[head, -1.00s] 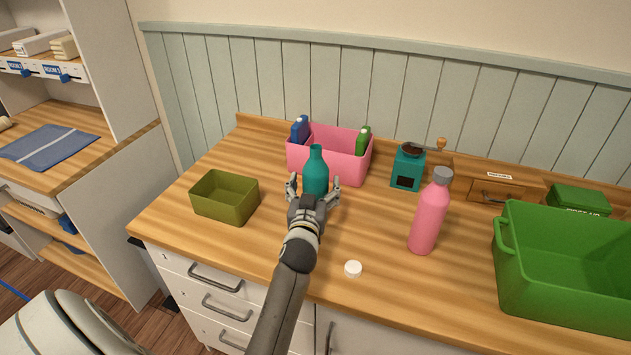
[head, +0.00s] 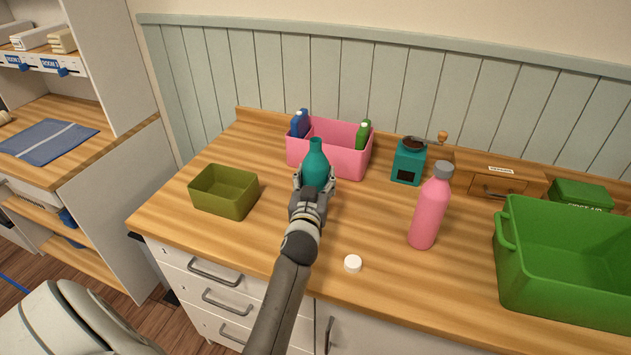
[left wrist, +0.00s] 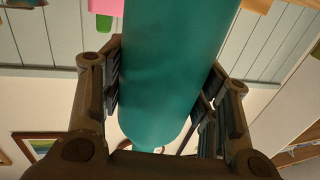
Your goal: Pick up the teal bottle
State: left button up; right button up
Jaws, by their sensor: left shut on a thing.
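The teal bottle (head: 316,163) stands upright, without a cap, on the wooden counter in front of the pink bin. My left gripper (head: 314,184) is shut on its body from the near side. The left wrist view shows the bottle (left wrist: 172,70) large between the two fingers of my left gripper (left wrist: 163,95), with finger pads against both sides. The bottle's base is hidden behind my gripper in the head view, so I cannot tell whether it touches the counter. My right gripper is not in view.
The pink bin (head: 345,158) with a blue and a green bottle is close behind. An olive box (head: 224,206) is to the left. A teal grinder (head: 408,163), pink bottle (head: 429,212) and green crate (head: 560,308) are to the right. A white cap (head: 353,264) lies near the front.

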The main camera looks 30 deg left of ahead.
pick_arm(q)
jog(key=shift+a+r, duration=0.1)
jog(key=shift+r, duration=0.3)
jog(key=s+r+b, duration=0.2)
jog(key=s+r, duration=1)
jog(key=s, duration=0.2)
jog(key=shift+a, duration=0.3)
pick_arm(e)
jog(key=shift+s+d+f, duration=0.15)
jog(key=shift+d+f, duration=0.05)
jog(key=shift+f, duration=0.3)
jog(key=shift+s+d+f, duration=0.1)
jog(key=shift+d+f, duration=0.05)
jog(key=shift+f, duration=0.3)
